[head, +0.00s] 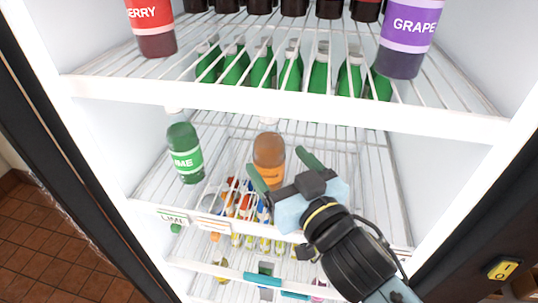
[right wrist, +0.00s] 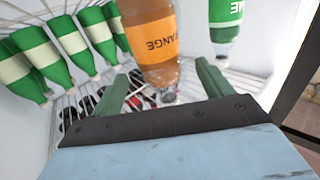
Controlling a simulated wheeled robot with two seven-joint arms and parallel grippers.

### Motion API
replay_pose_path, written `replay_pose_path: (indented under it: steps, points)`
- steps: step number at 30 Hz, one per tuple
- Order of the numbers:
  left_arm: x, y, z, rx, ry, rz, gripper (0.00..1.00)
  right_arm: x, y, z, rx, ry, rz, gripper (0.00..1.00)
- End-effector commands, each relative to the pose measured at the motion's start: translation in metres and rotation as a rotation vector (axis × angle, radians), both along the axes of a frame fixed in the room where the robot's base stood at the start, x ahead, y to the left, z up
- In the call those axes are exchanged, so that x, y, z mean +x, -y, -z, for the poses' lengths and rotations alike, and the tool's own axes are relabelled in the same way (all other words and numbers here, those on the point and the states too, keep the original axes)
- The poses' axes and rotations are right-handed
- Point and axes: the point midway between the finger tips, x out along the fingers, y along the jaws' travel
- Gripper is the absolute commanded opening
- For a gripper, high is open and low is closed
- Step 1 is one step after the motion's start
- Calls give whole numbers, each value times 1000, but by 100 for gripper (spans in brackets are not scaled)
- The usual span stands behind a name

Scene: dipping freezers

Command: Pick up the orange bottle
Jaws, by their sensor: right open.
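The orange bottle (head: 269,155) stands upright on the middle wire shelf of the freezer. It has an orange label and amber contents. My right gripper (head: 284,165) is open, with its green fingers close in front of the bottle. In the right wrist view the bottle (right wrist: 153,40) appears upside down, just beyond and between the two finger tips (right wrist: 163,75). I cannot tell whether the fingers touch it. My left gripper is not in view.
A green lime bottle (head: 185,150) stands to the left on the same shelf. The upper shelf (head: 280,97) holds a grape bottle (head: 409,35), a red-labelled bottle (head: 152,28) and dark bottles. Several green bottles (head: 290,68) stand behind. Small colourful items sit lower down.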

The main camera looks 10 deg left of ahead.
Motion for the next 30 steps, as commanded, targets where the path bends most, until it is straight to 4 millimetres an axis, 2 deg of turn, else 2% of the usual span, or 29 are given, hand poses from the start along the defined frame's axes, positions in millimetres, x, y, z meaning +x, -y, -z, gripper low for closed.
replay_pose_path:
  steps: [4, 11, 18, 27, 30]
  points:
    - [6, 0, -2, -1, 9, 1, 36, 9, -8, 0, -1, 1, 0, 79]
    - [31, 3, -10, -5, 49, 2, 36, 25, -21, -3, -2, 3, 1, 79]
    - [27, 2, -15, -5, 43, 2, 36, 47, -39, -2, -2, 1, 2, 79]
    - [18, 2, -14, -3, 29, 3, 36, 50, -42, -1, -1, 1, 1, 79]
    - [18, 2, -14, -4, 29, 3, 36, 49, -42, -1, -1, 1, 1, 67]
